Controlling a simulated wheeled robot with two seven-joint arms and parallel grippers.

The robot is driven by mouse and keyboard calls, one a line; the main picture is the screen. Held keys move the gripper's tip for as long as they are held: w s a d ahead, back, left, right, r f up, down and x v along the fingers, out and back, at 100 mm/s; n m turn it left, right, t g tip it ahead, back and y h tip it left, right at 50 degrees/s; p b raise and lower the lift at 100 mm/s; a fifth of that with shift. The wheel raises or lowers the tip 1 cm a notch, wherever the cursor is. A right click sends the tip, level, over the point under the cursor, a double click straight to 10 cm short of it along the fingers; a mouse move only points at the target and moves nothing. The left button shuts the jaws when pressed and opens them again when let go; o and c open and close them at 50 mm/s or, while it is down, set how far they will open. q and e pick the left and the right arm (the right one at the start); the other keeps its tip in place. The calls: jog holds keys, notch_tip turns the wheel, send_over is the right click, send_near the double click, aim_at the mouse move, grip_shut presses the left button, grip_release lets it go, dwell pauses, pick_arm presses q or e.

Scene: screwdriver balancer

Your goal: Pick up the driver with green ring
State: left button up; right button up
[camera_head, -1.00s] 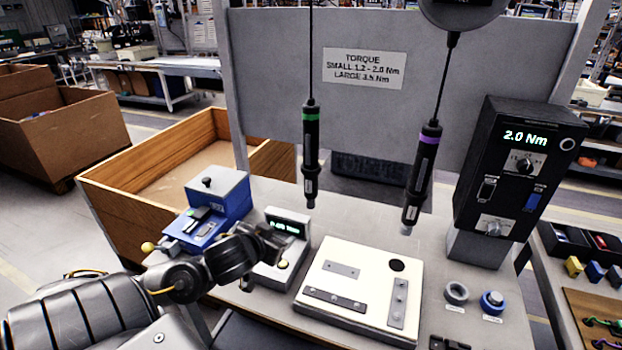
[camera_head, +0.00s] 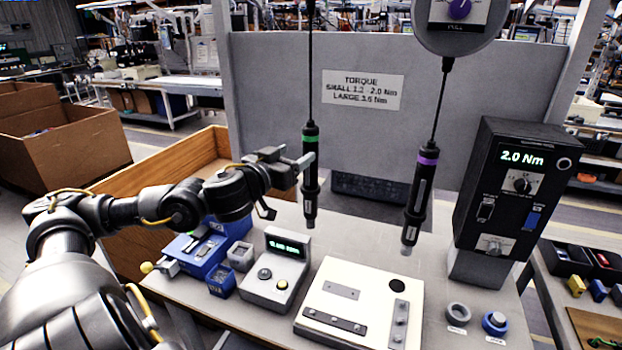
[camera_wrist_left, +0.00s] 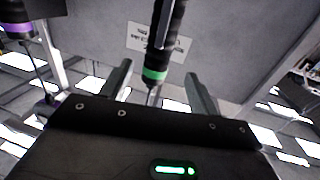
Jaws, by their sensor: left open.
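The driver with green ring (camera_head: 310,185) hangs upright on a cord over the table, left of centre in the head view. My left gripper (camera_head: 290,185) is open just left of it, its upper finger overlapping the driver's body in the picture. In the left wrist view the driver (camera_wrist_left: 162,45) appears with its green ring lower down, between the two spread fingers of the gripper (camera_wrist_left: 157,70). No grip on it shows, and I cannot tell whether a finger touches it. My right gripper is not in view.
A second driver with a purple ring (camera_head: 420,195) hangs to the right. Below are a white fixture plate (camera_head: 345,270), a small display box (camera_head: 275,270) and blue devices (camera_head: 195,250). A black torque controller (camera_head: 512,200) stands right. A grey panel (camera_head: 280,80) is behind.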

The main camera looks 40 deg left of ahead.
aim_at(314, 143)
pick_arm(q)
jog(key=shift+w+d+r, duration=0.15)
jog(key=shift+w+d, duration=0.05)
jog(key=shift+w, duration=0.55)
jog(key=shift+w+a+f+p, duration=0.15)
jog(key=shift+w+a+p, duration=0.2)
jog(key=shift+w, duration=0.95)
jog(key=shift+w+a+f+p, duration=0.1)
jog(key=shift+w+p, duration=0.35)
jog(key=shift+w, duration=0.9)
jog(key=shift+w+a+f+p, duration=0.15)
jog(key=shift+w+a+p, duration=0.2)
jog(key=shift+w, duration=0.95)
jog(key=shift+s+d, duration=0.1)
jog(key=shift+s, duration=0.05)
jog(key=shift+c, duration=0.5)
jog(key=c, duration=1)
jog(key=shift+r, duration=0.15)
grip_shut()
